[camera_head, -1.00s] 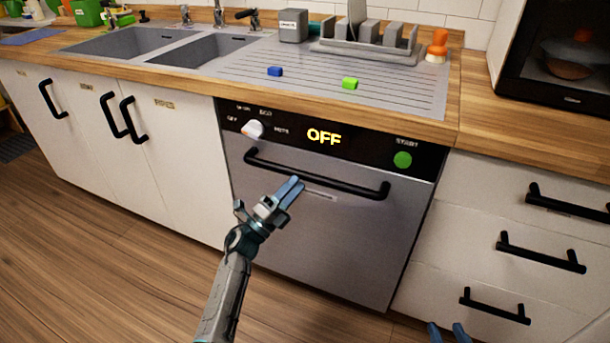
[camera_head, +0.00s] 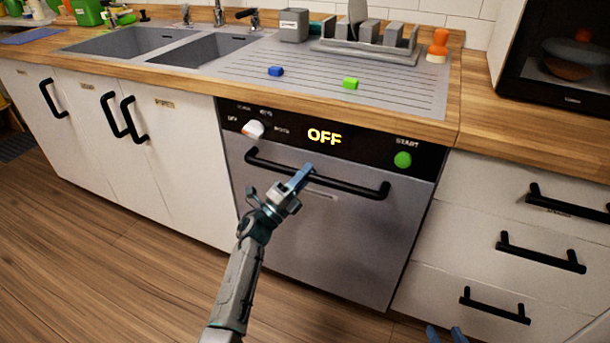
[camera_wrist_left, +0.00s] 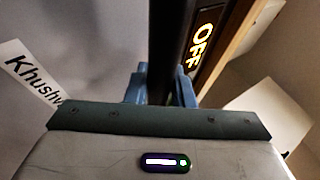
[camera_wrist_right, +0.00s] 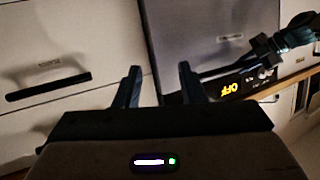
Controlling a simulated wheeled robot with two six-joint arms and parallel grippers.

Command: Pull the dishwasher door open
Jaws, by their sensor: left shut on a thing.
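The dishwasher (camera_head: 330,235) has a grey steel front with a black panel that reads OFF, and its door is closed. Its long black handle bar (camera_head: 345,186) runs across the top of the door. My left gripper (camera_head: 301,176) is at the middle of the bar, its blue fingers shut on it. In the left wrist view the dark handle bar (camera_wrist_left: 163,50) passes between the fingers. My right gripper (camera_head: 447,334) shows only its fingertips at the bottom edge of the head view. In the right wrist view (camera_wrist_right: 160,88) its fingers are apart with nothing between them.
White drawers (camera_head: 510,240) with black handles stand to the right, and white cupboards (camera_head: 130,150) to the left. The floor in front is clear.

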